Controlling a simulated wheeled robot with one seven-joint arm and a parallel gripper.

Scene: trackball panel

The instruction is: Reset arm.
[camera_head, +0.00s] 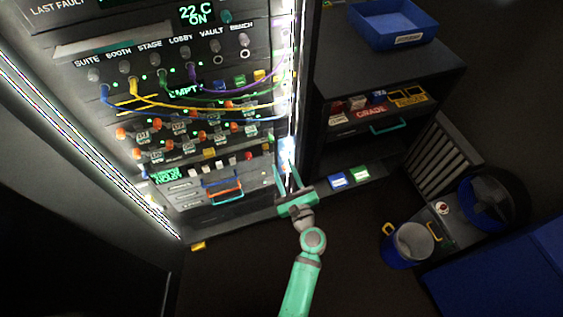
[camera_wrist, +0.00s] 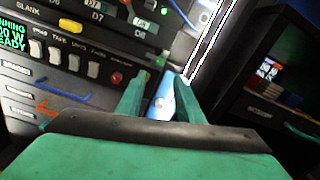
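My green arm reaches up from the bottom of the head view. My gripper (camera_head: 287,172) is in front of the lower right edge of the rack panel (camera_head: 183,214), beside a bright light strip (camera_head: 287,125). In the wrist view my gripper (camera_wrist: 160,88) has its two green fingers apart. A bluish-white bright surface (camera_wrist: 164,105) shows between the fingers; I cannot tell whether they touch it. No trackball can be made out in either view.
Coloured cables (camera_head: 190,98) hang across the panel. To the right stand a shelf unit (camera_head: 330,75) with a blue tray (camera_head: 393,22), and a blue bucket (camera_head: 408,243). A yellow block (camera_head: 198,246) lies on the floor, which is mostly clear around my arm.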

